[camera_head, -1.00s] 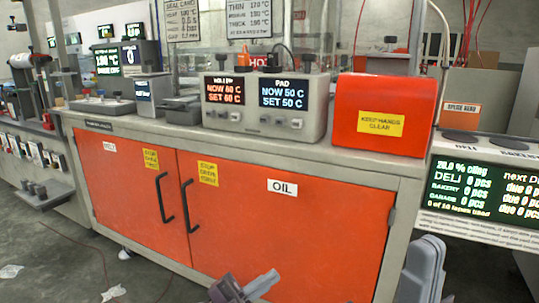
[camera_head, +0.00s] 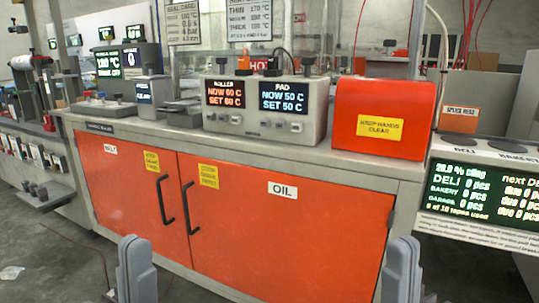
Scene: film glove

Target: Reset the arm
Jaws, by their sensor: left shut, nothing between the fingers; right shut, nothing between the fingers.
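My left gripper (camera_head: 136,268) stands upright at the bottom left of the head view, in front of the orange cabinet. It is grey, shut and empty. My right gripper (camera_head: 402,270) stands upright at the bottom right, also grey, shut and empty. The two are far apart at about the same height. Neither appears to hold anything, and their lower parts are cut off by the bottom edge.
The orange cabinet (camera_head: 290,235) with black handles stands ahead. Its counter carries a grey control box with displays (camera_head: 265,108) and an orange cover (camera_head: 384,115). A black display panel (camera_head: 485,195) stands at right.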

